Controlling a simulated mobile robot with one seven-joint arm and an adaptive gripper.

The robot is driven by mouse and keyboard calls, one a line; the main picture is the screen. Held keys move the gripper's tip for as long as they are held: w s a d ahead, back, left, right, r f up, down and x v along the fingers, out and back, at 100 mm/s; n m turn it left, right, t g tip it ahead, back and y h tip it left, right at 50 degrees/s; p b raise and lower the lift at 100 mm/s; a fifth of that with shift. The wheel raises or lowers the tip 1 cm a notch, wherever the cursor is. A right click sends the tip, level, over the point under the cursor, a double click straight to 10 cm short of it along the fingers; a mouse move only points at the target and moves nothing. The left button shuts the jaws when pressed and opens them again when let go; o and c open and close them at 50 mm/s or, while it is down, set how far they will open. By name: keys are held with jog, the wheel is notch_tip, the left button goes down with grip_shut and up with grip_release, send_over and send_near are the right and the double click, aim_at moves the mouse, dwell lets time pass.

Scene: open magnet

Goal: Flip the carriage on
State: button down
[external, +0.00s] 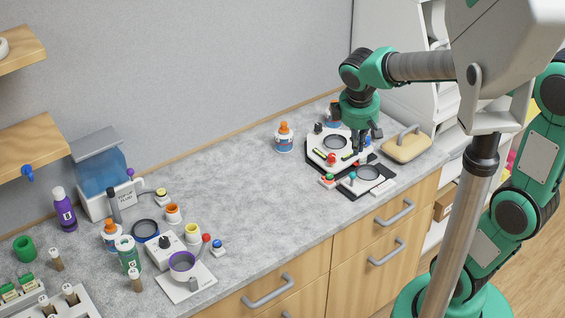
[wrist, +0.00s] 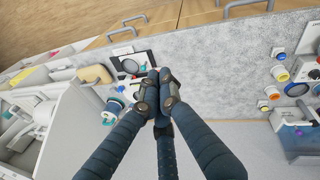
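A device with a black base and white top plates (external: 318,153) stands at the far right end of the counter. It has round grey openings, a red knob (external: 331,158), a red-and-green button (external: 328,180) and a teal knob (external: 352,175). I cannot tell which part is the carriage or its switch. My gripper (external: 364,147) points down over the back right of this device and hides part of it. In the wrist view my gripper (wrist: 160,72) has its fingers together with nothing visible between them. The device (wrist: 146,57) shows partly behind the fingertips there; contact cannot be told.
A tan block with a grey handle (external: 406,146) sits right of the device. A glue bottle with an orange cap (external: 284,138) stands left of it. The middle counter (external: 235,180) is clear.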

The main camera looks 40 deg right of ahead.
jog(key=w+d+f+n+g+h+p, duration=0.1)
jog(key=w+f+n+h, duration=0.1)
jog(key=w+f+n, duration=0.3)
jog(key=w+d+f+n+g+h+p, duration=0.1)
jog(key=w+f+n, duration=0.4)
jog(key=w+f, duration=0.9)
jog(key=shift+d+f+g+h, duration=0.5)
jog(key=shift+g+h, duration=0.3)
jog(key=shift+h, duration=0.3)
jog(key=shift+f, duration=0.1)
jog(key=x, duration=0.9)
jog(key=shift+d+f+b, duration=0.1)
jog(key=shift+f+b, duration=0.05)
jog(key=shift+b, duration=0.15)
jog(key=d, duration=0.2)
jog(key=d+f, duration=0.1)
jog(key=shift+s, duration=0.25)
jog(key=shift+s+d, duration=0.1)
jog(key=shift+d, duration=0.5)
jog(key=shift+d, duration=0.1)
